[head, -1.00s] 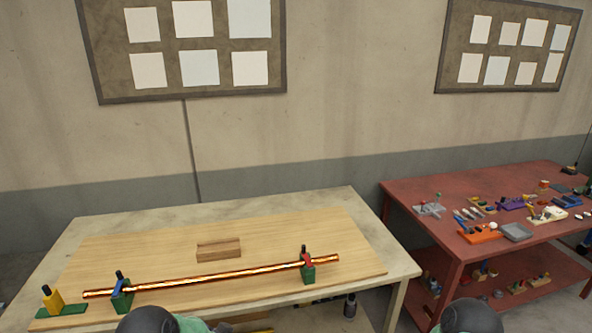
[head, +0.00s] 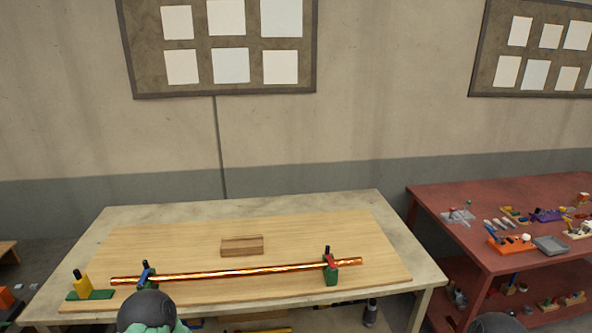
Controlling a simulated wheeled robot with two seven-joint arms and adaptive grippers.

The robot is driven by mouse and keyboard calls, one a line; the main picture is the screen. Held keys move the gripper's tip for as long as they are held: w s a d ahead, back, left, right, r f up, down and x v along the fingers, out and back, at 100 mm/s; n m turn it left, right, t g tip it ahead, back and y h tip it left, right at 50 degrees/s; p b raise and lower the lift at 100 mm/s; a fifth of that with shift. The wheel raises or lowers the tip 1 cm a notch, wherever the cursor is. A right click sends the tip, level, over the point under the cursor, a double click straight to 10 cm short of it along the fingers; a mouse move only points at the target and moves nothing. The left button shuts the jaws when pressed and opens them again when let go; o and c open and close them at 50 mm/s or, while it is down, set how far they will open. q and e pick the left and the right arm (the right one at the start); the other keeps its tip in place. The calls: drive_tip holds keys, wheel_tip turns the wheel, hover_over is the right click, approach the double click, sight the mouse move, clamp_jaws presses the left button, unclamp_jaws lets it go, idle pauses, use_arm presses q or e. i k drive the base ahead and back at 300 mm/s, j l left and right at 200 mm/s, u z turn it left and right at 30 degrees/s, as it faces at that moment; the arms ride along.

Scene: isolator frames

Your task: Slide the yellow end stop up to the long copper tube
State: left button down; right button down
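The long copper tube (head: 235,273) lies across the wooden board, resting on two green supports. The left support has a blue clamp (head: 147,272) and is partly hidden by my arm; the right support (head: 331,272) has a red clamp. The yellow end stop (head: 82,284) stands upright on a green base (head: 92,295) at the left end of the board. A gap shows between the yellow stop and the tube's left end. Dark rounded parts of my arms show at the bottom edge, but neither gripper's fingers are in view.
A wooden block (head: 242,246) sits behind the tube on the board (head: 300,228). A red table (head: 450,215) with an orange tray (head: 511,245), a grey tray (head: 550,246) and several small parts stands to the right, apart from the workbench (head: 390,215).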

sight(83, 284)
drive_tip(key=u, duration=1.75)
drive_tip(key=z, duration=1.25)
drive_tip(key=u, duration=1.25)
drive_tip(key=i+j, duration=0.15)
drive_tip(key=i, duration=0.2)
drive_tip(key=i+j+u, duration=0.15)
drive_tip(key=i, duration=0.2)
